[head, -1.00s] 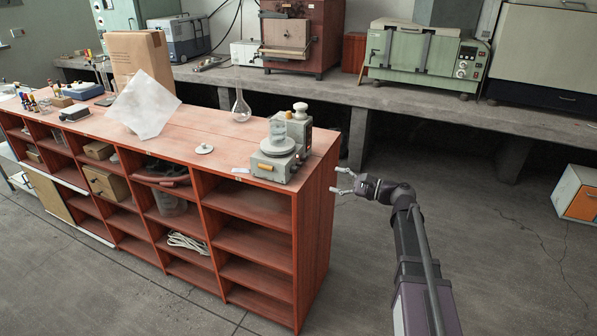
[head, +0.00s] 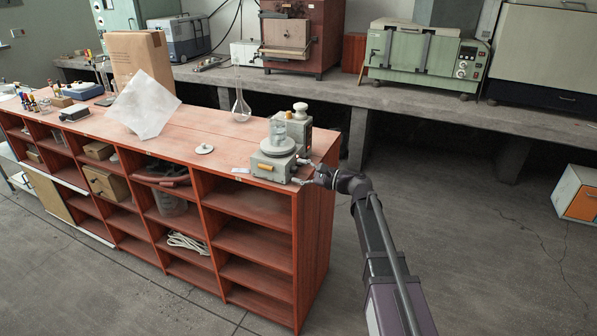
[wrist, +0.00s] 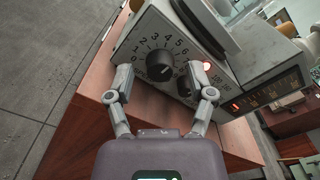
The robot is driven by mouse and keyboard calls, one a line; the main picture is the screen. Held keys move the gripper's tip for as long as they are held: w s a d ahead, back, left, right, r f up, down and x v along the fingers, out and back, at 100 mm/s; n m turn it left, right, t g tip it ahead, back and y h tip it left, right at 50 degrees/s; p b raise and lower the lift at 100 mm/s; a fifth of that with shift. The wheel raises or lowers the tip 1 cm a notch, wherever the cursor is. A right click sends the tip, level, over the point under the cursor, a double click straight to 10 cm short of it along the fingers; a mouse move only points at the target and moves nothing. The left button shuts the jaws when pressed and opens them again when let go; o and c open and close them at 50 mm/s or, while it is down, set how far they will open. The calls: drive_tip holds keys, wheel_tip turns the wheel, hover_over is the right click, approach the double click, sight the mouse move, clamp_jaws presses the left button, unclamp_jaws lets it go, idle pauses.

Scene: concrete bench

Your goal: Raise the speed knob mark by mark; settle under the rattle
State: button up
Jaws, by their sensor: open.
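I cannot read the knob's exact setting. My gripper (head: 302,171) is at the device's right side. In the wrist view its open fingers (wrist: 158,82) stand either side of the knob, apart from it. The right finger partly hides another dark round part.
A white-capped unit (head: 300,112) stands just behind the device. A flask (head: 241,107), a small white lid (head: 204,149) and a clear sheet (head: 145,105) are farther left on the bench.

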drive_tip(key=shift+w+a, duration=0.1)
drive_tip(key=shift+a, duration=0.15)
clamp_jaws()
drive_tip(key=shift+m, duration=0.3)
drive_tip(key=shift+m, duration=2.2)
